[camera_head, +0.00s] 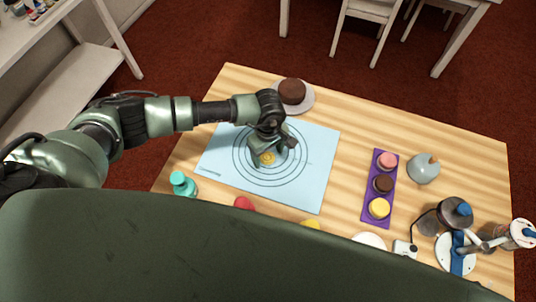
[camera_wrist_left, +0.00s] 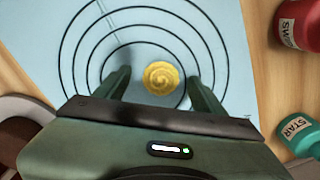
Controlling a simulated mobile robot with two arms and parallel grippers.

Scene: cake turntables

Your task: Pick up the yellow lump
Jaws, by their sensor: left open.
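The yellow lump (camera_head: 267,158) is a small swirl on the blue mat (camera_head: 316,172), near the middle of the mat's printed rings. My left gripper (camera_head: 272,150) points down over it and partly hides it in the head view. In the left wrist view the lump (camera_wrist_left: 161,77) shows whole between the two fingers of the left gripper (camera_wrist_left: 158,78). The fingers are open, with a gap to the lump on both sides. How high the fingertips are above the mat is hard to tell. My right gripper is not in view.
A brown cake (camera_head: 292,91) on a plate stands behind the mat. A teal bottle (camera_head: 183,184) and a red one (camera_head: 243,203) stand in front. A purple tray (camera_head: 374,216) with pink, brown and yellow cakes lies to the right, near a grey pot (camera_head: 423,169).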

